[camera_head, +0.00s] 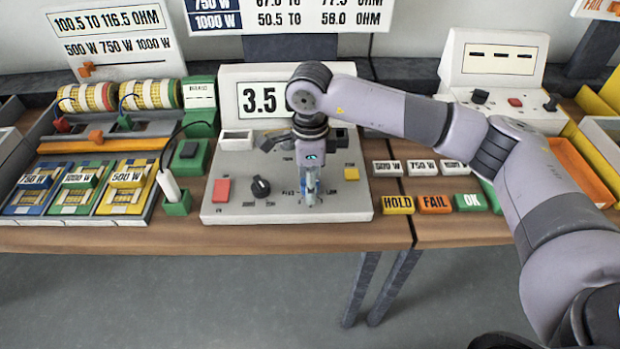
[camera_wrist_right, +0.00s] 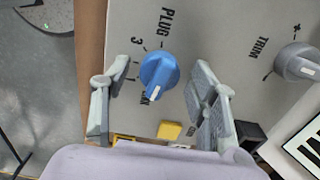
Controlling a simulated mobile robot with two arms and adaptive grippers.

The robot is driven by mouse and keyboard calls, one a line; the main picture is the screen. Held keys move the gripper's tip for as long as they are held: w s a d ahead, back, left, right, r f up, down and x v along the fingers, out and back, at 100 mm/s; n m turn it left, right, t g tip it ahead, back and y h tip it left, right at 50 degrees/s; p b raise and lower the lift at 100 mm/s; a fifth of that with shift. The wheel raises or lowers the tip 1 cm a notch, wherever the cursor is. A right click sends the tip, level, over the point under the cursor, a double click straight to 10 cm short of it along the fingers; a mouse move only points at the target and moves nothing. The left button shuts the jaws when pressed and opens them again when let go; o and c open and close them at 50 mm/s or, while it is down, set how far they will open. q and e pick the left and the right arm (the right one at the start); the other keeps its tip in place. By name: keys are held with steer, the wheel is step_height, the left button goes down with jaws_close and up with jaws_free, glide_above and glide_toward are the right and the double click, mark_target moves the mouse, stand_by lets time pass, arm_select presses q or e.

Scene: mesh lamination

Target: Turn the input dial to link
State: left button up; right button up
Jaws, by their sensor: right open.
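The input dial is a round blue knob (camera_wrist_right: 159,71) on the grey panel of the tester (camera_head: 222,208). In the right wrist view it sits between the two fingers of my right gripper (camera_wrist_right: 162,75), with a visible gap on each side. The gripper is open. The knob's white mark points down and slightly left in that view, near a partly covered label; PLUG and 3 are printed by the knob. In the head view my right gripper (camera_head: 311,188) points down over the panel and largely hides the knob. My left gripper is not in view.
The panel also has a black knob (camera_head: 261,187), a red button (camera_head: 221,190), a yellow button (camera_head: 351,173) and a grey TRIM knob (camera_wrist_right: 297,62). The display (camera_head: 262,97) reads 3.5, partly covered by my arm. HOLD (camera_head: 398,204), FAIL and OK blocks lie to the right.

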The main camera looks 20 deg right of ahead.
steer(key=shift+r, duration=0.3)
step_height(320, 180, up, 12)
steer(key=shift+f, duration=0.25)
